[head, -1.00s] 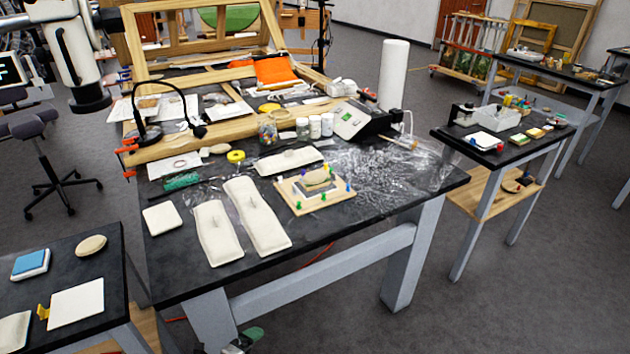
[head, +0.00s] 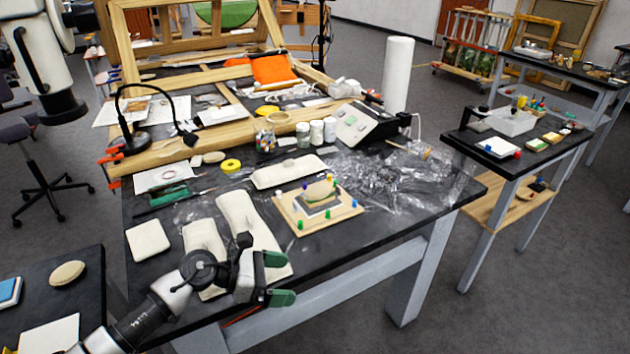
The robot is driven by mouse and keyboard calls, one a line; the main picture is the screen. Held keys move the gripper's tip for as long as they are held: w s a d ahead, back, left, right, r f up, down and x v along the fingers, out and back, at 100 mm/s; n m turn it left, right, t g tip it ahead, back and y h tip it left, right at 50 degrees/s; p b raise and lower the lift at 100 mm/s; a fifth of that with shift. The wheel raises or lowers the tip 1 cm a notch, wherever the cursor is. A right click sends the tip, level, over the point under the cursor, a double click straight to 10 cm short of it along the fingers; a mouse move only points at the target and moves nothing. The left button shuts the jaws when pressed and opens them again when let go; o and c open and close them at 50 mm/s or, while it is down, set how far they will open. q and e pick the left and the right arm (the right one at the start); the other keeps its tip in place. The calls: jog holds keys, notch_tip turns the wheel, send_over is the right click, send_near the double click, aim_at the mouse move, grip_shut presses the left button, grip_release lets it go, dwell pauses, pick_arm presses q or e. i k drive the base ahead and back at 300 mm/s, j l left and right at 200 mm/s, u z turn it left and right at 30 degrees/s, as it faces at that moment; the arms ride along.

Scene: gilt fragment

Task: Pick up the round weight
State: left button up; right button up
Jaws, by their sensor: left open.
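A round, flat beige pad (head: 67,273), looking like a round weight, lies on the small dark table (head: 90,252) at the left. A second rounded beige piece (head: 320,190) sits on the small pinned wooden board (head: 345,208) on the main table. My left gripper (head: 280,279), with green fingertips, is open and empty at the main table's front edge. It is right of the round pad and well apart from it, and left of and nearer than the board. My left arm hides parts of the long beige pads. My right gripper is not in view.
Long beige pads (head: 240,215) and a square one (head: 148,240) lie on the main table. A blue block (head: 8,291) and a white sheet (head: 48,337) flank the round pad. Jars (head: 316,132), a lamp (head: 136,142) and crumpled clear film (head: 400,180) stand or lie farther back.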

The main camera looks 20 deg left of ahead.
aim_at(316, 192)
jog(key=i+j, duration=0.3)
jog(key=i, duration=0.2)
jog(key=i+j, duration=0.35)
jog(key=i, duration=0.2)
